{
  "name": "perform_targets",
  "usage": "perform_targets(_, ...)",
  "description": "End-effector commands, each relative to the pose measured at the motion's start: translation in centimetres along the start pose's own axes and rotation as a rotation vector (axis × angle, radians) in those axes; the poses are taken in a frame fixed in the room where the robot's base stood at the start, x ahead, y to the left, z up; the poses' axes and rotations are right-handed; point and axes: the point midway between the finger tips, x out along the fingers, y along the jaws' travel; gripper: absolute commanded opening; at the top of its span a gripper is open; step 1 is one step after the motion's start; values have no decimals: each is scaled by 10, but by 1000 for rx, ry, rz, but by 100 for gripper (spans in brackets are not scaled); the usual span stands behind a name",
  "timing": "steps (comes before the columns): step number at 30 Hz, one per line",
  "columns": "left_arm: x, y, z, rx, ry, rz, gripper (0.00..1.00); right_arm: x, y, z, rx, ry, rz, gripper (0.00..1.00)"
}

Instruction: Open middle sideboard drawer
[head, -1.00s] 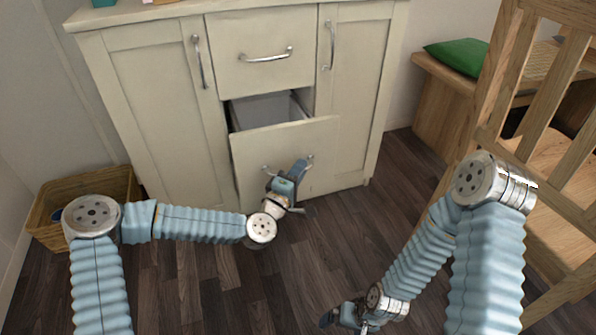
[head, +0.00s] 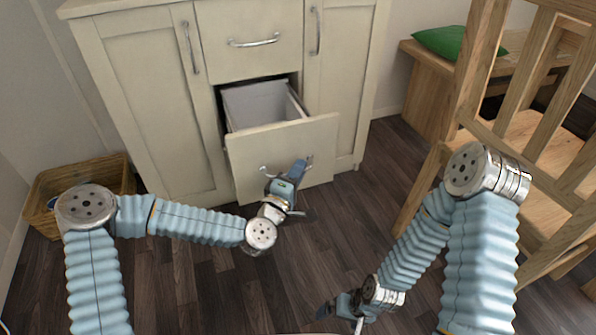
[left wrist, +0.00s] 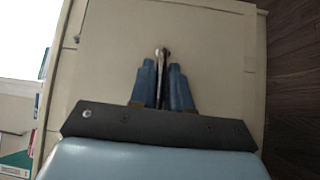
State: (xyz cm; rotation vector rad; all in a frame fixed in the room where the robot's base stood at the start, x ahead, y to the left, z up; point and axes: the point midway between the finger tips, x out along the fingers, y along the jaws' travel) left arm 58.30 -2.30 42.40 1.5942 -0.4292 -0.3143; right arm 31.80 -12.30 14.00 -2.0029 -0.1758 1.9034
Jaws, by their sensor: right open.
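The middle drawer (head: 283,140) of the cream sideboard is pulled part way out, with its pale grey inside showing above the front panel. My left gripper (head: 290,177) is at the front of this drawer, on its metal handle (head: 264,170). In the left wrist view, the two blue fingers (left wrist: 163,80) are close together around the handle (left wrist: 162,55), which points end-on to the camera. Most of the handle is hidden by the gripper in the head view. My right gripper (head: 338,308) is low over the floor, open and empty, away from the sideboard.
The closed top drawer (head: 255,42) is above, with closed doors (head: 145,95) on both sides. A wicker basket (head: 40,195) stands on the floor at left. A wooden chair (head: 515,140) and a bench with a green cushion (head: 447,42) are at right. The floor before the drawer is clear.

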Motion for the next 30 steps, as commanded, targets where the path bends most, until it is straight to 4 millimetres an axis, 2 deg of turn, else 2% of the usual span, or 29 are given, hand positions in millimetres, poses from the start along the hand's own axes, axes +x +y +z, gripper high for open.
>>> perform_targets(1,0,-1,-1,0,2,-3,24,0,0,0,0,0,0,100)
perform_targets(3,0,-1,-1,0,2,-2,35,0,0,0,0,0,0,100)
perform_targets(4,0,-1,-1,0,2,-2,37,0,0,0,0,0,0,100)
perform_targets(12,-1,0,0,0,1,-1,37,0,0,0,0,0,0,100)
perform_targets(16,-10,0,-1,1,0,-1,37,-1,0,0,0,0,0,100)
perform_targets(20,-36,0,0,1,-1,-3,37,-4,-2,0,0,-1,0,100)
perform_targets(28,-113,0,0,-1,-1,-4,37,-9,-3,0,0,-2,0,100)
perform_targets(30,-116,9,-3,-3,4,-6,37,-31,-11,0,0,-3,1,100)
